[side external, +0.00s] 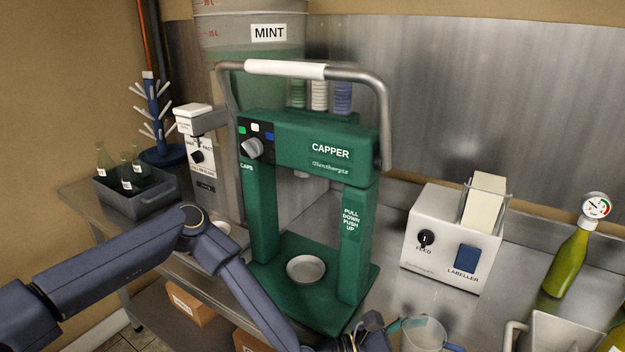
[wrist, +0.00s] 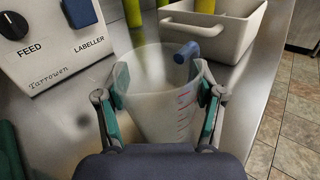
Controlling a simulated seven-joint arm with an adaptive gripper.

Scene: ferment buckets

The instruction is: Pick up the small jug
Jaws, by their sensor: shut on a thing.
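The small jug (wrist: 160,105) is a translucent, cup-shaped vessel with red measuring marks on its side. It is upright in the wrist view, and a blue piece (wrist: 187,52) shows at its far rim. My gripper (wrist: 163,90) has one teal-padded finger against each side of the jug, shut on it. In the side external view the jug (side external: 424,332) is at the bottom edge, right of the green capper, with its lower part cut off. I cannot tell whether its base touches the steel bench.
The labeller (side external: 452,240) stands behind the jug, and the green capper (side external: 315,155) is to the left. A pale handled bin (wrist: 232,28) and green bottles (side external: 568,262) are to the right. The bench edge and tiled floor (wrist: 290,120) lie right of the jug.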

